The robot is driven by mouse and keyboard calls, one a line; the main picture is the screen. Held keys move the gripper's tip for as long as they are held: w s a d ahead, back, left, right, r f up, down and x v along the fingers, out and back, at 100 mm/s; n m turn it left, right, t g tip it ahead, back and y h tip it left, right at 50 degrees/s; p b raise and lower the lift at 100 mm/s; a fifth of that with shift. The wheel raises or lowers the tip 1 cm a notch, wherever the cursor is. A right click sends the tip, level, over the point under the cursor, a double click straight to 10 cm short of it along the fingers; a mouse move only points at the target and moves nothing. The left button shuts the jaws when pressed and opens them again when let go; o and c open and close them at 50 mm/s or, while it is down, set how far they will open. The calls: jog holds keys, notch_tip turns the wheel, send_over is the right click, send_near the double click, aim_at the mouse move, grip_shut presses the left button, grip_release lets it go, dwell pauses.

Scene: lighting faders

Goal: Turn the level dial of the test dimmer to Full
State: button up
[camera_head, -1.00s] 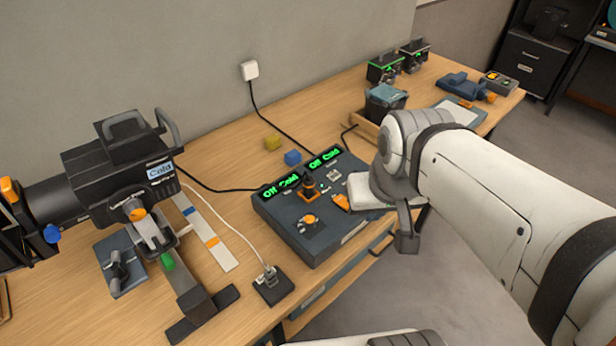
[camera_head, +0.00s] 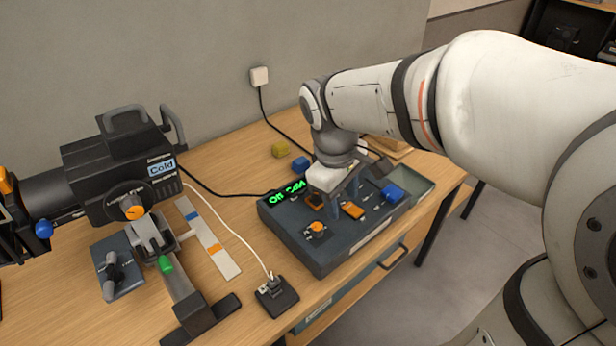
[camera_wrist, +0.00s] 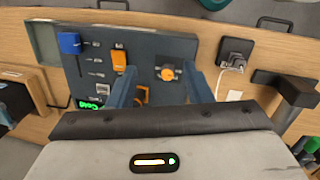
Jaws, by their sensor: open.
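A dark console (camera_head: 305,255) lies on the bench, with a lit green display reading "Off Cold" (camera_head: 286,193). A round orange-marked dial (camera_head: 316,229) sits at its near left; it also shows in the wrist view (camera_wrist: 168,73). An orange slider-like control (camera_head: 352,210) and a partly hidden orange-based control (camera_wrist: 141,96) are also on the console. No label names the test dimmer clearly. My gripper (camera_head: 343,198) is open, pointing down over the console. In the wrist view, its fingers (camera_wrist: 161,76) appear either side of the dial; their height above it is unclear.
A blue control (camera_head: 392,193) is at the console's right. A spotlight with an orange knob (camera_head: 132,209) stands left, marked "Cold". A socket box with a cable (camera_head: 276,294) is in front.

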aim_at(316, 226)
jog(key=w+a+f+n+b, duration=0.1)
jog(key=w+a+f+n, duration=0.1)
jog(key=w+a+f+n+h+b, duration=0.1)
jog(key=w+a+f+n, duration=0.1)
jog(key=f, duration=0.1)
jog(key=w+a+f+n+g+h+b, duration=0.1)
jog(key=w+a+f+n, duration=0.1)
jog(key=a+n, duration=0.1)
jog(key=shift+w+a+f, duration=0.1)
jog(key=shift+f, duration=0.1)
jog(key=shift+h, duration=0.3)
jog(key=x, duration=0.7)
jog(key=shift+f, duration=0.4)
jog(key=shift+c, duration=0.4)
jog(key=c, duration=0.9)
